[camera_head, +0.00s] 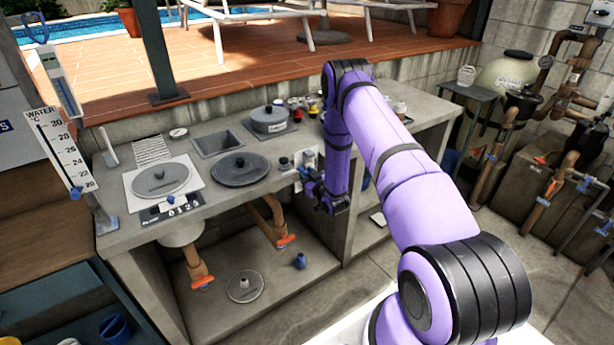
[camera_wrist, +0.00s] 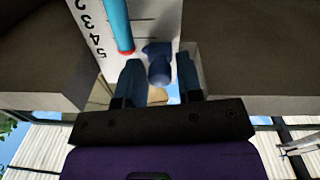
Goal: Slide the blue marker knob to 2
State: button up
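The blue marker knob (camera_wrist: 158,69) sits on a white scale plate (camera_wrist: 153,12) in the wrist view. The plate carries black digits, among them 3, 4 and 5, seen turned over. A light blue tube with a red end (camera_wrist: 117,24) lies on the plate beside the knob. My gripper (camera_wrist: 158,59) is open, with one dark finger on each side of the knob. A gap shows at the left finger; contact at the right cannot be told. In the head view, my gripper (camera_head: 327,196) is at the counter's front, below a white plate (camera_head: 306,160); the knob there is not clear.
A concrete counter (camera_head: 205,210) carries round lids and a pot (camera_head: 269,119). A tall WATER °C scale (camera_head: 60,150) with its own blue marker (camera_head: 76,192) stands at left. Pipes with orange handles (camera_head: 287,240) hang below the counter.

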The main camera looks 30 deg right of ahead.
grip_shut()
notch_tip(320, 180, down, 5)
dwell(0.5)
grip_release()
jog(key=s, duration=1.1)
dwell(0.4)
